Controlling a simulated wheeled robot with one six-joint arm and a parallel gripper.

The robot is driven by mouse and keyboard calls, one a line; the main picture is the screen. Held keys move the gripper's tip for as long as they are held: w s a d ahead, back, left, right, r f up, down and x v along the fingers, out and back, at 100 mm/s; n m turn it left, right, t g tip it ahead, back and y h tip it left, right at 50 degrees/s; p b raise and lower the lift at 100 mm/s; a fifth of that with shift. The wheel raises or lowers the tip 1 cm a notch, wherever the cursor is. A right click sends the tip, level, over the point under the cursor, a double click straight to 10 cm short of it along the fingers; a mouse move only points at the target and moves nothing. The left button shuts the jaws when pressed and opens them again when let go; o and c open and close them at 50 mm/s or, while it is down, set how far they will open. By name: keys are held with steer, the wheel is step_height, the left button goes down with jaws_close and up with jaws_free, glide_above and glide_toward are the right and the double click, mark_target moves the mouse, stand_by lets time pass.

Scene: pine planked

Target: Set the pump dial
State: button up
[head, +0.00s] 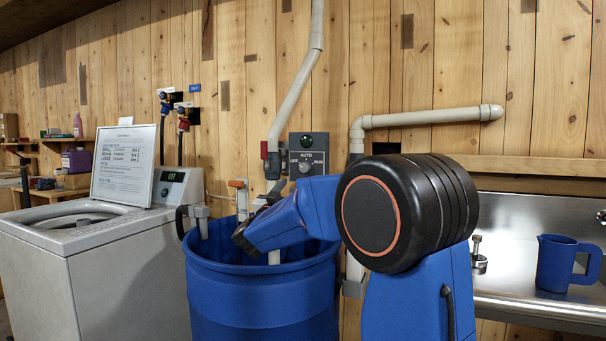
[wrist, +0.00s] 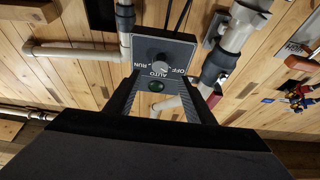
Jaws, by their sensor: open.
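The pump control box (head: 320,143) is a grey panel on the wall above the blue barrel, with a green lamp (head: 306,141) and the words OFF, AUTO and RUN around the dial (head: 306,166). The wrist view shows the box upside down, with the dial (wrist: 160,60) and the lamp (wrist: 156,86) between my fingers. My gripper (wrist: 161,76) is open and empty, its fingertips on either side of the dial in the picture. I cannot tell how far off they are. The dial's exact pointing is too small to read. In the head view, my arm hides most of the gripper.
A blue barrel (head: 262,295) stands below the box. Grey pipes (head: 296,92) run beside it. A washing machine (head: 115,265) with a sign (head: 123,162) is at left. A steel sink (head: 520,235) with a blue jug (head: 560,262) is at right.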

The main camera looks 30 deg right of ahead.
mark_target(303, 170)
steer(key=x, duration=0.9)
steer(key=shift+w+d, duration=0.1)
steer(key=c, duration=1.1)
